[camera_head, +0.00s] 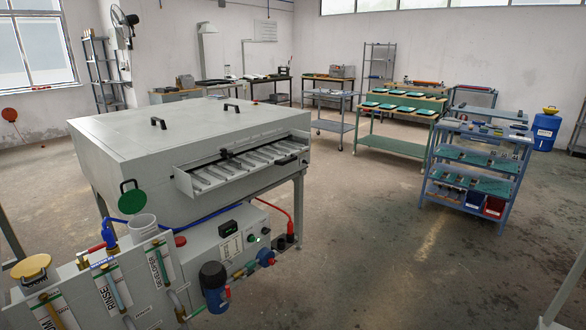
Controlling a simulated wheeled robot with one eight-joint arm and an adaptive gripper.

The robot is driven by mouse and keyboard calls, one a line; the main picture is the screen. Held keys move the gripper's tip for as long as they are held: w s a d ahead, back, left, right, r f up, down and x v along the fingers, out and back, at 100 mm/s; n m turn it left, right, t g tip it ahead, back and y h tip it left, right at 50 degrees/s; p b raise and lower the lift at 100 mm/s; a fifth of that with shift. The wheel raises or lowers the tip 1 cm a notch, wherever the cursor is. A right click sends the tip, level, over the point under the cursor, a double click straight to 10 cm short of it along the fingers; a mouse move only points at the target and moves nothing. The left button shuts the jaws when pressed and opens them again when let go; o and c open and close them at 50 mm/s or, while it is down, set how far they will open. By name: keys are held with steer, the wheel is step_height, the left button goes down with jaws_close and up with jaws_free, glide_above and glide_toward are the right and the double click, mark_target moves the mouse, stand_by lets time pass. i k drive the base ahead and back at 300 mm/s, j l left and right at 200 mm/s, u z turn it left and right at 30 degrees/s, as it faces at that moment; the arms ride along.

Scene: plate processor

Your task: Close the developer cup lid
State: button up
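The developer cup (143,224) is a white, round, open-topped cup at the left, above the panel label that reads DEVELOPER (157,268). Its green round lid (131,198) stands raised, tilted up at the cup's back left, so the cup's mouth shows open. My gripper is not in view.
A large grey plate processor (145,160) stands behind the cup. A yellow lid (31,267) sits at the far left, and a RINSE label (106,291) is on the panel. A blue filter housing (214,285) and hoses stand at right. The floor (380,240) to the right is clear.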

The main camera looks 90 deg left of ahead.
mark_target(131, 201)
steer(key=j+u, duration=0.1)
steer(key=u, duration=0.4)
steer(key=i+u, duration=0.1)
steer(key=u, duration=0.9)
steer(key=k+u, duration=0.15)
steer(key=u, duration=2.5)
